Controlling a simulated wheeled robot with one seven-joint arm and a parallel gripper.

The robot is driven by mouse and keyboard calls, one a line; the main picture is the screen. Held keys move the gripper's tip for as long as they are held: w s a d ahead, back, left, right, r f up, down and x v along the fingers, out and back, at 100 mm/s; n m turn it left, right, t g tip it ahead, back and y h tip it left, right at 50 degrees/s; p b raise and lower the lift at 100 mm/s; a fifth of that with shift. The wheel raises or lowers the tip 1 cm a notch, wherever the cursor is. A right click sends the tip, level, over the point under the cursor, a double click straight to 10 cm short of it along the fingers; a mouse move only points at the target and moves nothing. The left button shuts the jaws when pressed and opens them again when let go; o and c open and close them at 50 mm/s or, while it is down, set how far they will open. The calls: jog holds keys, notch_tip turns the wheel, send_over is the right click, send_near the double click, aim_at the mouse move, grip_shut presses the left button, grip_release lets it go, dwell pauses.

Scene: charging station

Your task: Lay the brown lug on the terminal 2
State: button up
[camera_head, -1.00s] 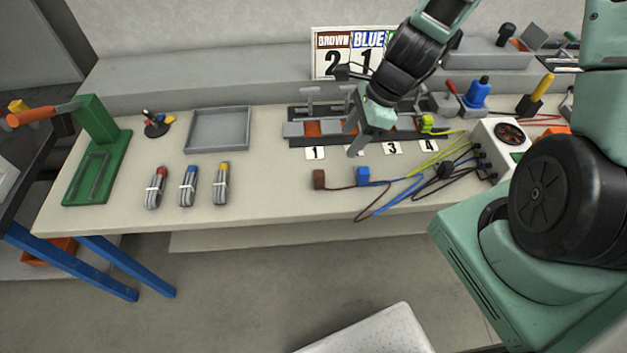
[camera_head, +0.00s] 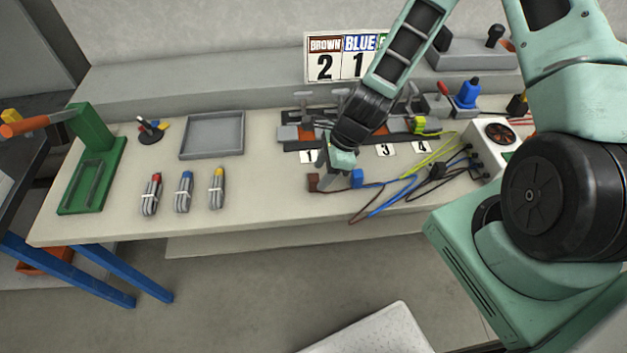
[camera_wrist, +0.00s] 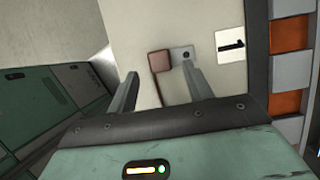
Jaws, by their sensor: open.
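The brown lug (camera_head: 313,182) lies on the bench in front of the terminal block (camera_head: 290,145), its wire running right. In the wrist view the brown lug (camera_wrist: 160,62), with its grey metal tab (camera_wrist: 182,53), shows just ahead of my fingertips, roughly between them and nearer the right one. My gripper (camera_head: 325,174) is open and low at the lug; it also shows in the wrist view (camera_wrist: 159,76). I cannot tell whether a finger touches the lug. Terminal 2 and its number card are hidden behind my gripper and arm; cards 1 (camera_head: 307,156) and 3 (camera_head: 386,150) show.
A blue lug (camera_head: 357,178) lies just right of my gripper, with blue and yellow-green wires beyond it. A yellow-green lug (camera_head: 420,125) sits at the block's right end. A sign (camera_head: 345,56) reads brown 2, blue 1. A grey tray (camera_head: 212,135) stands left.

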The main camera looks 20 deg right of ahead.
aim_at(315, 177)
jog(key=x, duration=0.1)
jog(key=p+x, duration=0.1)
jog(key=x, duration=0.1)
jog(key=shift+w+a+r, duration=0.1)
jog(key=shift+w+a, duration=0.05)
jog(key=shift+a, duration=0.2)
jog(key=shift+a+f, duration=0.15)
jog(key=shift+f, duration=0.45)
jog(key=c, duration=1.1)
jog(key=shift+o, duration=0.2)
jog(key=shift+r, duration=0.1)
